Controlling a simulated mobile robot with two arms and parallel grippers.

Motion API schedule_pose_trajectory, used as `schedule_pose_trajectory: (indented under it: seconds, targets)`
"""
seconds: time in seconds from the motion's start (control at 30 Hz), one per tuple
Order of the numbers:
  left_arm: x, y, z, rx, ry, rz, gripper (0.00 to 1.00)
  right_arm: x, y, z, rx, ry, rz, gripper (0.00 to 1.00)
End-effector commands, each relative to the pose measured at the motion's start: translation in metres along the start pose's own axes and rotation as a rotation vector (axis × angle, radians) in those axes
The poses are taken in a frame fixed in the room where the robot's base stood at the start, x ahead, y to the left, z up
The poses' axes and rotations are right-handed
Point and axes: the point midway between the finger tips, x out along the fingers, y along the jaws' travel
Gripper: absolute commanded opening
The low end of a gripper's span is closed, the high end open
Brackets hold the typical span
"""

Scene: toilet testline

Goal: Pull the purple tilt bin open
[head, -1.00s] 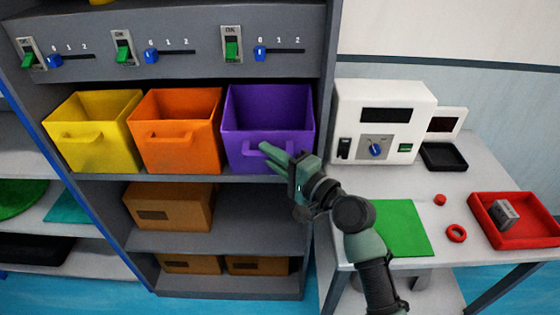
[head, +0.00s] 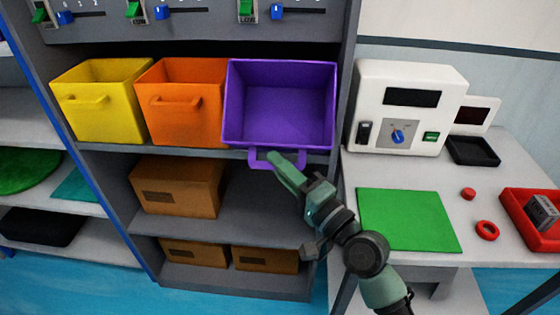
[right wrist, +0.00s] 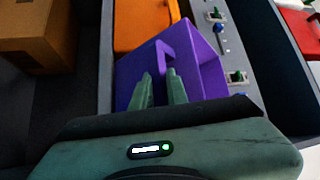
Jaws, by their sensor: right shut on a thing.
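The purple tilt bin (head: 282,105) sits at the right end of the bin row on the shelf. It is tipped forward, and its inside shows in the head view. Its handle (head: 262,159) hangs at the lower front. My right gripper (head: 272,156) is shut on the handle. In the right wrist view the purple bin (right wrist: 203,75) fills the middle, and the right gripper's two fingers (right wrist: 159,88) reach to its handle. My left gripper is not in view.
An orange bin (head: 182,125) and a yellow bin (head: 100,115) stand upright to the left. Cardboard boxes (head: 178,185) lie on the shelves below. A table with a white device (head: 407,110), green mat (head: 408,219) and red tray (head: 520,228) stands at the right.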

Motion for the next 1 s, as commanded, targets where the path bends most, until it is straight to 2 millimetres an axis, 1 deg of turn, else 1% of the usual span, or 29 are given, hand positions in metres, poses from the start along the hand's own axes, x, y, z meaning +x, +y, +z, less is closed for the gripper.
schedule_pose_trajectory:
  seconds: [0.43, 0.47, 1.0]
  targets:
    - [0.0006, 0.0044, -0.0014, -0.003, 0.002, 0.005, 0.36, -0.0007, 0.0024, 0.0007, 0.004, 0.000, 0.002, 0.00]
    - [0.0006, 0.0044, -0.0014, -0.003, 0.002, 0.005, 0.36, -0.0007, 0.0024, 0.0007, 0.004, 0.000, 0.002, 0.23]
    - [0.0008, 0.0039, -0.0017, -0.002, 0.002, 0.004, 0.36, -0.0003, 0.0011, 0.0006, 0.001, 0.001, -0.001, 0.23]
